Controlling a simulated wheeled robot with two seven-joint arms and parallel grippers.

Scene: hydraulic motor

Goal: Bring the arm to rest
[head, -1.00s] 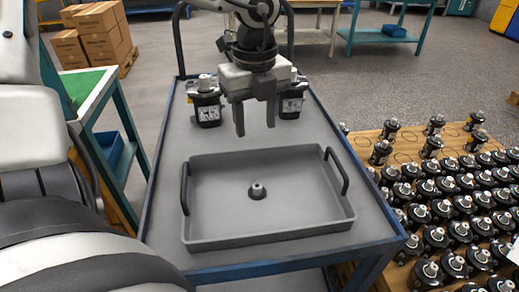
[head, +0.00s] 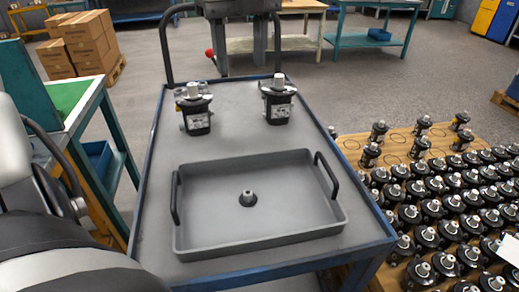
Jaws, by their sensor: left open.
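My left gripper (head: 241,70) shows at the top of the head view, above the far end of the cart. Its two fingers point down and stand wide apart with nothing between them. Two black hydraulic motors with silver tops stand upright on the cart's far half, a left one (head: 196,112) and a right one (head: 278,103). Both are apart from the gripper. A grey tray (head: 290,205) with two black handles lies on the near half, with a small dark part (head: 248,198) with a lighter tip standing in it. My right gripper is not in view.
The cart (head: 237,108) has a blue frame and a black handle at its far end. A wooden pallet (head: 398,145) with many motors is at right. A green-topped table (head: 75,110) and stacked cardboard boxes (head: 85,45) are at left. Open floor lies beyond the cart.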

